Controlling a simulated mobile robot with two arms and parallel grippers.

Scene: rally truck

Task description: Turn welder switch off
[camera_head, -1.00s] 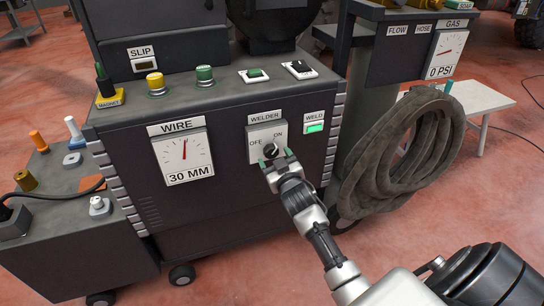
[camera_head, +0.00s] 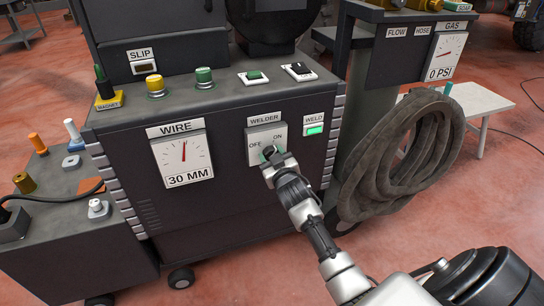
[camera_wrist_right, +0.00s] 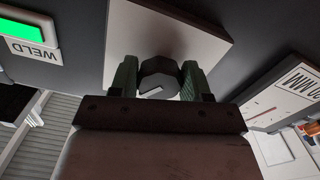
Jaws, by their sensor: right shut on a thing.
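The welder switch is a dark round knob on a light plate (camera_head: 262,134) marked OFF and ON, under a WELDER label on the front of the dark welder cabinet. In the head view my right gripper (camera_head: 269,153) is at the knob and covers most of it. In the right wrist view the knob (camera_wrist_right: 158,78) sits between the two green fingers, which are shut on its sides; its pale slot mark shows. The WELD light (camera_head: 315,130) to the right glows green, also in the right wrist view (camera_wrist_right: 24,28). My left gripper is not in view.
A WIRE gauge (camera_head: 182,157) reading 30 MM is left of the switch. Yellow and green knobs (camera_head: 204,77) and small switches line the cabinet's top ledge. A coiled hose (camera_head: 405,150) hangs to the right, close to my right arm. Open red floor lies in front.

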